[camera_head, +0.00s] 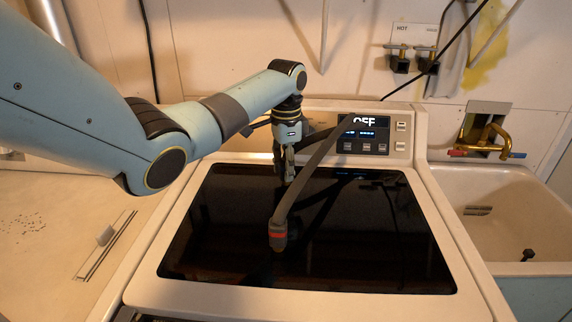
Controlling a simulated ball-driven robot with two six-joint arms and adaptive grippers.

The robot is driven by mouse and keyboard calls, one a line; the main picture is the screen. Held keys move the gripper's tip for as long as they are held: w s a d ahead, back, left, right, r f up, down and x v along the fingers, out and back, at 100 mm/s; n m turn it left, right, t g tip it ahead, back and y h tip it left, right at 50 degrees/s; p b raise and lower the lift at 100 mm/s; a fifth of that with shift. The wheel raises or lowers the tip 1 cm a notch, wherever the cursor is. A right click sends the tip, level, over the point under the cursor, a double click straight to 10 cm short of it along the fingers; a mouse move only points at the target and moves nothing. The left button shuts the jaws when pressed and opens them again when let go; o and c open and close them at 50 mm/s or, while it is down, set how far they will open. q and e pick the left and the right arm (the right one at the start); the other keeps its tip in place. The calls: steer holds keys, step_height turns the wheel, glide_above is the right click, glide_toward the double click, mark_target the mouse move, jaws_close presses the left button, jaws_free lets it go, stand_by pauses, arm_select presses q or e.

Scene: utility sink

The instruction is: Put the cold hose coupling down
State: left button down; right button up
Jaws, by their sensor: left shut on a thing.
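My left gripper (289,172) points down over the dark glass lid (370,240) of the washer, near the lid's back edge. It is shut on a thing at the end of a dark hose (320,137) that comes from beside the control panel. I take this to be the cold hose coupling, but the fingers hide most of it and I cannot make out its marking. A second, grey hose (309,170) runs forward over the lid, in front and to the right of the gripper. It ends in a coupling with a red-orange ring (278,235). My right gripper is out of view.
The control panel (366,135) stands behind the lid and reads OFF. Wall taps (399,60) are at the upper right. A utility sink (510,205) with a brass faucet (487,140) stands at the right. A beige surface (50,230) lies at the left. The lid's right half is clear.

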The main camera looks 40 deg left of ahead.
arm_select(q)
steer(key=c, duration=1)
jaws_free()
steer(key=shift+o, duration=0.2)
step_height(320, 180, up, 12)
steer(key=b, duration=0.1)
steer(key=shift+s+d, duration=0.1)
